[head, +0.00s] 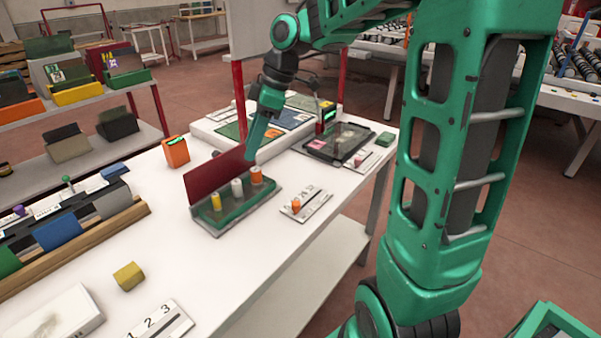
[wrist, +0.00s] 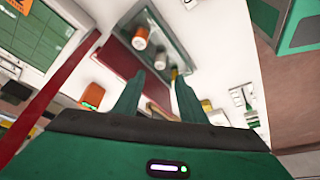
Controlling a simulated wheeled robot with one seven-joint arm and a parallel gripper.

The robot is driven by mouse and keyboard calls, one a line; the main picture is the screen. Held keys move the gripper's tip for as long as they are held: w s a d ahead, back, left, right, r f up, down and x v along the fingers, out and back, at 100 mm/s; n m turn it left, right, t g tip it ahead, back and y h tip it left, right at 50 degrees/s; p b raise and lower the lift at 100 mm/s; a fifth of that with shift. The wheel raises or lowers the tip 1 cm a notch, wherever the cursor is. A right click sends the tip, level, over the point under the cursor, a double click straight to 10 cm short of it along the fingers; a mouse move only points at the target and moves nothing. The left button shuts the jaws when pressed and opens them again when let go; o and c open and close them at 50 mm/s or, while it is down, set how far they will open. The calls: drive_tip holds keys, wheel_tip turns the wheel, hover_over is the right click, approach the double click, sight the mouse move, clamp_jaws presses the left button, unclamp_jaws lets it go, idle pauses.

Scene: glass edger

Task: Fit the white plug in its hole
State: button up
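The white plug (head: 237,187) stands upright in the middle of a row on a grey-green tray (head: 215,227). It stands between a yellow plug (head: 216,202) and an orange plug (head: 256,175). The white plug also shows in the wrist view (wrist: 160,60), beyond my fingertips. My gripper (head: 250,157) is above the table by the tray's far side, near the red panel. In the wrist view my gripper (wrist: 159,77) has its fingers apart with nothing held between them. I cannot make out which hole belongs to the white plug.
A dark red panel (head: 215,183) stands upright along the tray's back. A numbered strip (head: 313,204) with an orange peg lies to the right. An orange box (head: 176,152) stands behind left, and a yellow block (head: 128,276) lies in front. White table surface is clear between them.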

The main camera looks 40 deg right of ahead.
drive_tip(key=s+d+f+m+h, duration=0.1)
drive_tip(key=s+d+m, duration=0.3)
drive_tip(key=s, duration=0.5)
drive_tip(key=s+d+f+m+g+h, duration=0.1)
drive_tip(key=s+d+f+m, duration=0.3)
drive_tip(key=s+m, duration=0.4)
drive_tip(key=s+d+f+m+g+h, duration=0.1)
drive_tip(key=s+d+f+m, duration=0.1)
drive_tip(key=s+d+m, duration=0.2)
drive_tip(key=s+m, duration=0.3)
drive_tip(key=s, duration=0.5)
drive_tip(key=shift+s+d+f+h, duration=0.2)
drive_tip(key=shift+d+f+h, duration=0.15)
drive_tip(key=shift+h, duration=0.05)
